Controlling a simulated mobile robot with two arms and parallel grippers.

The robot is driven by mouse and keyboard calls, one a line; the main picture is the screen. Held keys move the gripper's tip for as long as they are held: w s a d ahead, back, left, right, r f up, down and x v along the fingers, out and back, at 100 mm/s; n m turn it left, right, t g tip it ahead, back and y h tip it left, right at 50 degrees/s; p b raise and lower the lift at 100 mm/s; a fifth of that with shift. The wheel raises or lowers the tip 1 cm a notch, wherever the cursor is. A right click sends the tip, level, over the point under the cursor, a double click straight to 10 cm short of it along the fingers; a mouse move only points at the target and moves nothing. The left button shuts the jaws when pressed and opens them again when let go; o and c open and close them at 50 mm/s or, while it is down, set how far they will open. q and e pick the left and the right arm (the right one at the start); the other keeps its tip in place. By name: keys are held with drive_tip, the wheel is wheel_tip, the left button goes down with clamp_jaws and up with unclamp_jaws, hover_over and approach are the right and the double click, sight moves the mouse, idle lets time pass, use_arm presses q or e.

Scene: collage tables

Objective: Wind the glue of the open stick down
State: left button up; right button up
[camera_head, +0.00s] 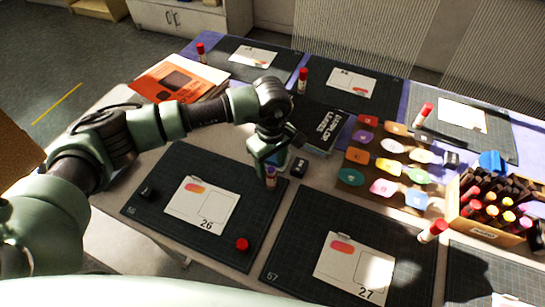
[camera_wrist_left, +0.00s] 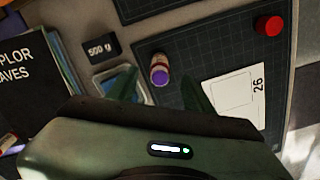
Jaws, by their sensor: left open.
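The open glue stick (camera_head: 271,178) stands on the cutting mat with card 26, near its right edge. In the left wrist view the stick (camera_wrist_left: 159,63) shows a pale label and a purple round end facing the camera. How far the glue sticks out is too small to tell. My left gripper (camera_head: 267,158) is just above the stick, pointing down. In the left wrist view its fingers (camera_wrist_left: 160,92) are spread apart, with the stick between and slightly beyond them, not gripped. A red cap (camera_head: 242,244) lies apart on the mat's front edge; it also shows in the wrist view (camera_wrist_left: 269,24).
A black 500 g weight (camera_head: 299,165) and a dark book (camera_head: 322,128) are close behind the gripper. Card 26 (camera_head: 190,213) lies left of the stick. Colored tabs (camera_head: 385,167) and a wooden marker crate (camera_head: 454,212) stand at right. Other capped glue sticks (camera_head: 433,231) stand around.

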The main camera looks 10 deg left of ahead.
sight(271, 178)
use_arm(q)
wheel_tip(271, 178, down, 6)
drive_tip(key=shift+d+r+p, duration=0.1)
drive_tip(key=shift+r+p, duration=0.05)
drive_tip(key=shift+p, duration=0.4)
clamp_jaws()
